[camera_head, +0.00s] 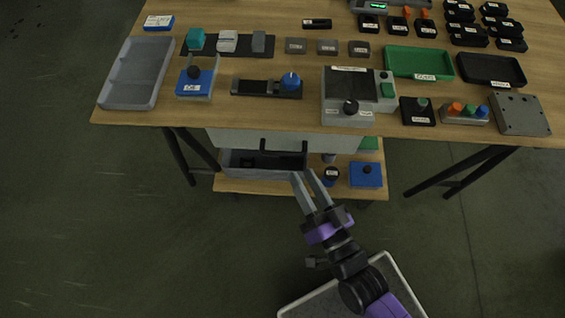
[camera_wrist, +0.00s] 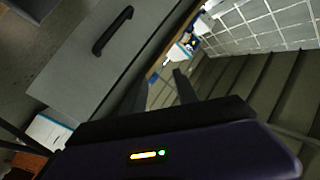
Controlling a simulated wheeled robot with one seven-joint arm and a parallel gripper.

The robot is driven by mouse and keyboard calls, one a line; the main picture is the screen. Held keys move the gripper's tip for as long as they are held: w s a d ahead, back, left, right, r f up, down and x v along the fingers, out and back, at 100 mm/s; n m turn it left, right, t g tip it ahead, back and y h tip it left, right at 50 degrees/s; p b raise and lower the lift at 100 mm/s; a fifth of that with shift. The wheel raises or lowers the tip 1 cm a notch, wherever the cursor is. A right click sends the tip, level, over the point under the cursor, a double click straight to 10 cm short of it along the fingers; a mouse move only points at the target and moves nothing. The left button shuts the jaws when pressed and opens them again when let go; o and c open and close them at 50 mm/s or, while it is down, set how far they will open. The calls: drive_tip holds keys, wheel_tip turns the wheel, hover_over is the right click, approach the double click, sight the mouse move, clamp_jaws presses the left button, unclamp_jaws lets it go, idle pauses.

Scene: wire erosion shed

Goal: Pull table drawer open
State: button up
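The table drawer's pale grey front (camera_head: 232,139) lies under the table's front edge and looks flush with it. Its black bar handle (camera_head: 284,150) shows near the lower middle of that front. In the wrist view the drawer front (camera_wrist: 132,62) runs diagonally at upper left, with the handle (camera_wrist: 112,30) standing out from it. My gripper (camera_head: 303,171) is in front of the table, below and slightly right of the handle. Its two fingers are apart with nothing between them. In the wrist view my gripper (camera_wrist: 160,82) is to the right of the handle and not touching it.
The wooden table top (camera_head: 200,112) carries trays, switches and small boxes. A lower shelf (camera_head: 290,188) holds a grey bin (camera_head: 236,162) and a blue box (camera_head: 366,176). Black slanted table legs (camera_head: 178,157) stand on both sides. The floor in front is mostly clear.

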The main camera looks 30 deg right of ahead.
sight(283, 153)
drive_tip(key=w+f+m+t+h+b, duration=0.1)
drive_tip(key=w+f+m+b, duration=0.15)
drive_tip(key=f+m, duration=0.35)
drive_tip(key=w+f+m+h+b, duration=0.1)
drive_tip(key=w+f+m, duration=0.3)
drive_tip(key=f+m, duration=0.2)
drive_tip(key=w, duration=0.4)
drive_tip(key=w+d, duration=0.1)
drive_tip(key=w, duration=0.2)
drive_tip(key=shift+r, duration=0.35)
drive_tip(key=shift+c, duration=0.5)
clamp_jaws()
drive_tip(key=shift+s, duration=0.1)
